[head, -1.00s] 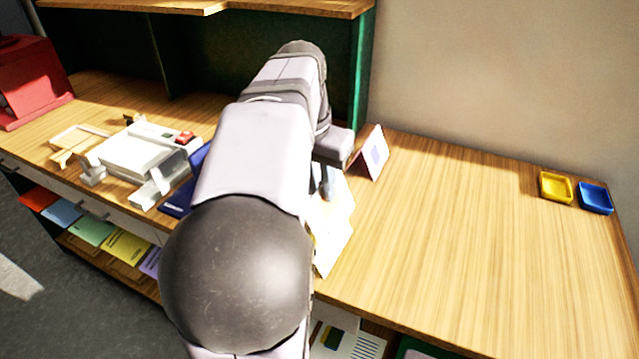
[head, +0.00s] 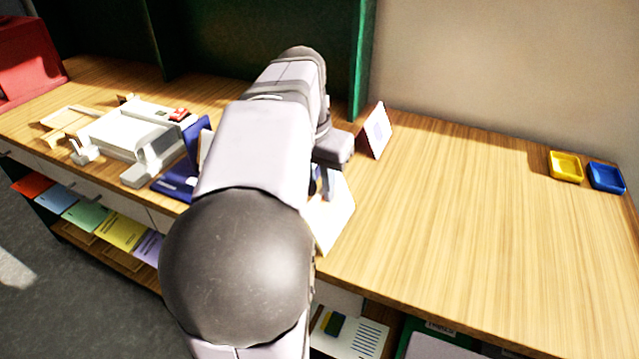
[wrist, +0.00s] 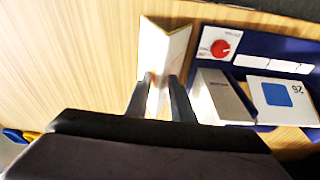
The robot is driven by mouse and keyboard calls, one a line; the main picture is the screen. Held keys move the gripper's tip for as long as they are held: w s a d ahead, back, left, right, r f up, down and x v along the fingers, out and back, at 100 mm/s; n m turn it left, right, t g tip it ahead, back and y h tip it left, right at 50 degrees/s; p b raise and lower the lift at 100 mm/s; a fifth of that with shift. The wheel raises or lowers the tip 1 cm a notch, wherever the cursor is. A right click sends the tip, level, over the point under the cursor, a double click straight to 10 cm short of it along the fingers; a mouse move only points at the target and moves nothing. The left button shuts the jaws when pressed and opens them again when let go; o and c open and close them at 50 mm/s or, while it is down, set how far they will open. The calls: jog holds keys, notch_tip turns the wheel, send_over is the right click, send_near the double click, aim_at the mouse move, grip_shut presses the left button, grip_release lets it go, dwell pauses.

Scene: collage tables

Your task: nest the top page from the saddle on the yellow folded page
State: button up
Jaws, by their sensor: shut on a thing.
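My gripper (wrist: 163,100) is shut on a pale folded page (wrist: 165,45), which stands up between its fingers in the wrist view. In the head view the page (head: 336,220) shows below my gripper (head: 322,190), partly behind my arm. Another whitish folded piece (wrist: 222,98) stands just right of the fingers, at a dark blue holder (wrist: 262,48). In the head view part of a blue holder (head: 178,184) shows left of my arm. I cannot tell which piece is the saddle, and no clearly yellow folded page shows; my arm hides the middle.
A card with a blue square (wrist: 284,97) and a panel with a red dial (wrist: 220,47) are at the holder. A propped card (head: 377,132) stands by the wall. A white machine (head: 130,130) is left. Yellow (head: 565,166) and blue (head: 606,177) trays lie right; the tabletop before them is clear.

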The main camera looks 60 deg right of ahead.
jog(key=o, duration=0.8)
jog(key=shift+r, duration=0.1)
jog(key=shift+p+v, duration=2.6)
jog(key=shift+v, duration=0.3)
